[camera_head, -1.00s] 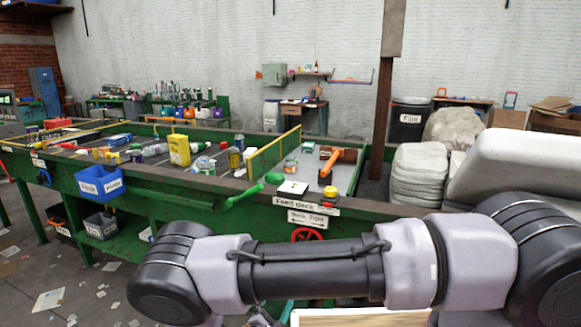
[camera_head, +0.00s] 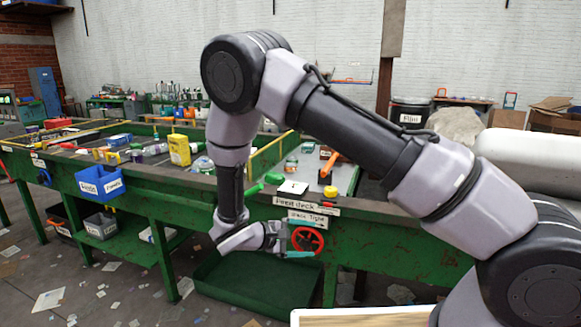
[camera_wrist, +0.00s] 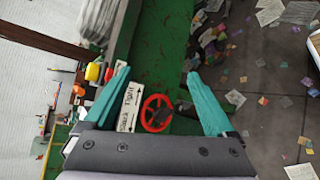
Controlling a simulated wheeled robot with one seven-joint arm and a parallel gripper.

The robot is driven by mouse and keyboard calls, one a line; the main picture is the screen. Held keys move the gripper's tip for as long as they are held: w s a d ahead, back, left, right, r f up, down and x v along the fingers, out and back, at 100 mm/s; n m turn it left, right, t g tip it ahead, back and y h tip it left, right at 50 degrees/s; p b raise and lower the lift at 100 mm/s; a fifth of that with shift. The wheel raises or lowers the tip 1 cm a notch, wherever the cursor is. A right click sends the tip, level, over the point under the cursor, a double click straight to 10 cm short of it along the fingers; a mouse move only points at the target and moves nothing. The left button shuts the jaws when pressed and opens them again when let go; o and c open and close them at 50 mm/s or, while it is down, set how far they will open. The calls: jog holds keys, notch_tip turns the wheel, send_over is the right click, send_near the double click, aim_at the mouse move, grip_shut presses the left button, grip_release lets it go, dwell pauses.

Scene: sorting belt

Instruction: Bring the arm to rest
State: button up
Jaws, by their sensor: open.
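My arm (camera_head: 365,135) is bent with its elbow high in the head view, and its forearm hangs down in front of the green sorting belt frame (camera_head: 400,250). My gripper (camera_head: 293,242) is at the low end, close to the red handwheel (camera_head: 307,240) under the feed deck sign. In the wrist view my gripper (camera_wrist: 157,74) has its two teal fingers wide apart with nothing held between them. The handwheel (camera_wrist: 157,113) shows between the fingers; I cannot tell whether they touch it.
A slack/tight label (camera_head: 307,217) sits above the wheel. A green lever (camera_head: 262,185) and a yellow button (camera_head: 330,191) stand at the belt edge. A blue bin (camera_head: 100,183) hangs further left. A green tray (camera_head: 245,290) lies below. Paper scraps litter the floor.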

jog(key=s+d+r+m+g+y, duration=0.25)
jog(key=d+r+m+y, duration=0.35)
jog(key=r, duration=0.5)
jog(key=s+d+r+m+g+y, duration=0.1)
jog(key=d+r+m+g+y, duration=0.2)
jog(key=d+r, duration=0.65)
jog(key=s+d+r+m+t+y, duration=0.2)
jog(key=s+r, duration=0.3)
jog(key=r, duration=0.4)
jog(key=s+d+r+m+t+y, duration=0.2)
jog(key=s+r, duration=0.4)
jog(key=r, duration=0.3)
jog(key=d+m+t, duration=0.1)
jog(key=m+t, duration=0.1)
jog(key=shift+s+r+m+y, duration=0.15)
jog(key=shift+s+m+y, duration=0.15)
jog(key=shift+m, duration=0.1)
